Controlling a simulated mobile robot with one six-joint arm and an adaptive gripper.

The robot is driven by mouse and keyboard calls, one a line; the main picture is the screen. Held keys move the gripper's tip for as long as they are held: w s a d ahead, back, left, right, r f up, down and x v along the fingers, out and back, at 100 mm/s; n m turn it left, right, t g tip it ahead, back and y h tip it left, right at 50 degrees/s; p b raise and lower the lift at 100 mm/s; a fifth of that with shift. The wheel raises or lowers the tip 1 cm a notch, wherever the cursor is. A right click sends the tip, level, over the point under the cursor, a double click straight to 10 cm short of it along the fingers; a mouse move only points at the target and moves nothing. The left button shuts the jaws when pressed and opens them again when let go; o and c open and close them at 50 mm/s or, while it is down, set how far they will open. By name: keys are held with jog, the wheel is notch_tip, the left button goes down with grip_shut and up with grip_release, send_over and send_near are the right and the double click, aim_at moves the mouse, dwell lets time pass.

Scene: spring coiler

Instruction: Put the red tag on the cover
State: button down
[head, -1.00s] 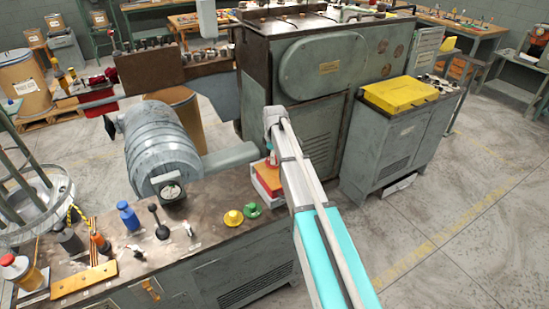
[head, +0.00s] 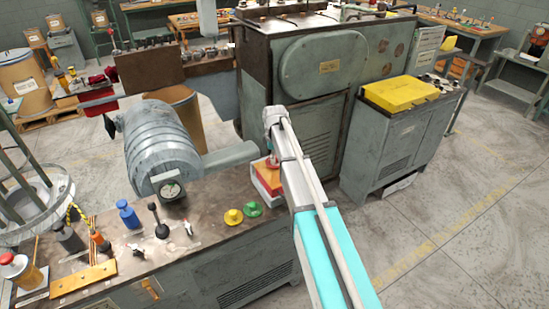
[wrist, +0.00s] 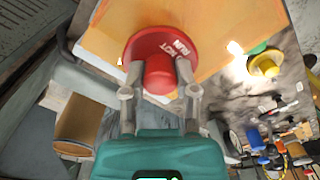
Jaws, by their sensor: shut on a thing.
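The red tag (wrist: 158,62) is a round red disc with a knob and white lettering in the wrist view. My gripper (wrist: 160,74) is shut on its knob. The disc is over an orange surface (wrist: 215,25); I cannot tell whether it touches it. In the head view my gripper is mostly hidden by my arm, above a box with an orange-red top and white side (head: 267,183). A large rounded grey cover (head: 312,75) with a small yellow label is on the front of the big machine behind my arm.
A yellow tag (head: 233,217) and a green tag (head: 252,209) lie on the bench (head: 215,235), left of the box. A grey coil drum (head: 160,145) stands further left. A cabinet with a yellow top (head: 400,93) stands right. The floor at right is clear.

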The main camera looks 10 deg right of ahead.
jog(key=shift+f+b, duration=0.6)
dwell(1.1)
jog(key=shift+c, duration=1.5)
grip_release()
jog(key=shift+r, duration=0.2)
